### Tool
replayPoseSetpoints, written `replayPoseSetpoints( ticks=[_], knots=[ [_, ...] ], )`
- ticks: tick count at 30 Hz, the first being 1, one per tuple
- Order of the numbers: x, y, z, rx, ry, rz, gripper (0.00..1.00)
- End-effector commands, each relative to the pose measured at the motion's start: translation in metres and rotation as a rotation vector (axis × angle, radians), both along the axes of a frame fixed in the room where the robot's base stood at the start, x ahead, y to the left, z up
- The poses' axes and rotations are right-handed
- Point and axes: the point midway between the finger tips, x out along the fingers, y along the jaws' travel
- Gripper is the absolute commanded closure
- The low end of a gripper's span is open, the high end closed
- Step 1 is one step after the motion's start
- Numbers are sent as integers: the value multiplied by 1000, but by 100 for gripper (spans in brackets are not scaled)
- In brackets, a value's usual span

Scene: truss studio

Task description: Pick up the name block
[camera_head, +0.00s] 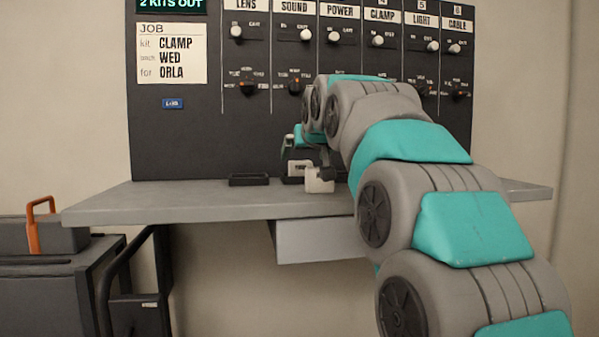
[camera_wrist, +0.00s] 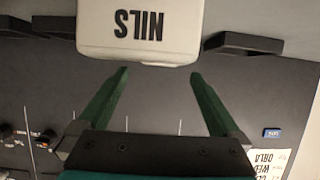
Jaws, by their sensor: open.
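A white name block (camera_wrist: 140,30) reads NILS, upside down in the wrist view, and its top runs out of the frame. My gripper (camera_wrist: 158,73) is open, with its two green fingers on either side just short of the block's near edge. Nothing is between the fingers. In the head view, two small pale blocks stand on the grey shelf (camera_head: 190,200) by the end of my arm: one pale block (camera_head: 297,168) behind and another pale block (camera_head: 319,181) in front. Their lettering is too small to read, and my arm partly hides that area.
A small dark tray (camera_head: 249,180) sits left of the blocks. The dark panel (camera_head: 200,140) with knobs and switches rises behind the shelf. Its job card (camera_head: 172,54) reads CLAMP, WED, ORLA.

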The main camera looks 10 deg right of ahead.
Motion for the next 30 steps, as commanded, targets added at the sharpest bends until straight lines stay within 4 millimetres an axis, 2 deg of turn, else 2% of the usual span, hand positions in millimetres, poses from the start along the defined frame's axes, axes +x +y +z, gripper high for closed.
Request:
replayPoseSetpoints(
  ticks=[12,20,30],
  knots=[
    [44,0,-18,-1,0,0,0],
    [47,0,-19,-1,-2,0,0],
    [47,0,-20,0,-1,0,38]
  ],
)
